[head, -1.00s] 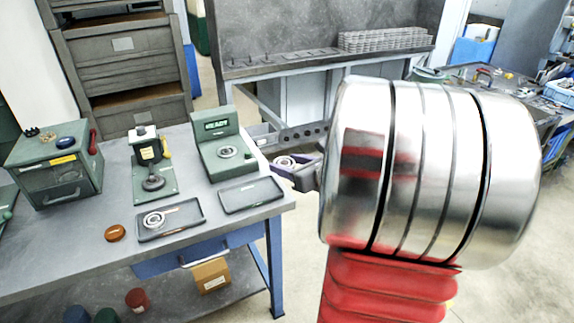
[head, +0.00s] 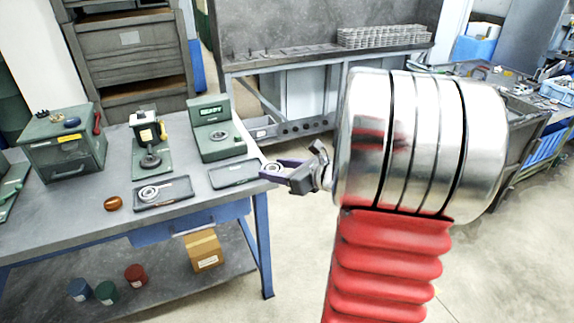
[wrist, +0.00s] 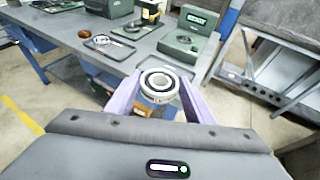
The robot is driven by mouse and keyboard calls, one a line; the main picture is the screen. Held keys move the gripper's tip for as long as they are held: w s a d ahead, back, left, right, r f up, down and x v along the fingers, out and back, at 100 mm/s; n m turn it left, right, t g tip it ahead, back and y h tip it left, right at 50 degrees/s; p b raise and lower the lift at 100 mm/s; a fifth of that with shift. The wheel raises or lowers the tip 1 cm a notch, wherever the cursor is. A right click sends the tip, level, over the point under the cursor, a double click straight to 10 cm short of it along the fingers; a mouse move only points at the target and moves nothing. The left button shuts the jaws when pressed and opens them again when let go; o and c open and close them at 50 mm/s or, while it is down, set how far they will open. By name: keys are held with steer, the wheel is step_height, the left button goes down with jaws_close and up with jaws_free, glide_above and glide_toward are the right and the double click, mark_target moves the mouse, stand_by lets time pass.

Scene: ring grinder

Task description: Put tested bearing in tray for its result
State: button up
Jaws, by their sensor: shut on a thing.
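My gripper (head: 272,170) is shut on a bearing (wrist: 160,82), a steel ring with a dark inner band, held between its purple fingers. The held bearing also shows in the head view (head: 271,169), at the table's right front edge, in front of the right tray. That right tray (head: 235,174) is dark, shallow and looks empty. The left tray (head: 163,193) holds another bearing (head: 149,194) on its left side. A green tester (head: 216,128) with a lit screen that seems to read READY stands behind the right tray, with a ring-shaped part (head: 220,136) on it.
A green press-like device (head: 150,150) stands left of the tester. A green box (head: 62,145) stands at the far left, and an orange-brown round piece (head: 113,203) lies left of the left tray. A cardboard box (head: 203,250) and several cans sit on the lower shelf.

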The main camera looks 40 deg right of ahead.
steer(key=w+a+f+n+g+y, duration=0.2)
steer(key=a+f+n+y, duration=0.2)
steer(key=a+f, duration=0.5)
steer(key=w+a+f+n+g+y, duration=0.3)
steer(key=a+f, duration=0.7)
steer(key=a, duration=0.8)
steer(key=shift+a+f+n+g+y, duration=0.35)
steer(key=shift+n+y, duration=0.65)
steer(key=shift+y, duration=0.2)
steer(key=shift+a, duration=0.1)
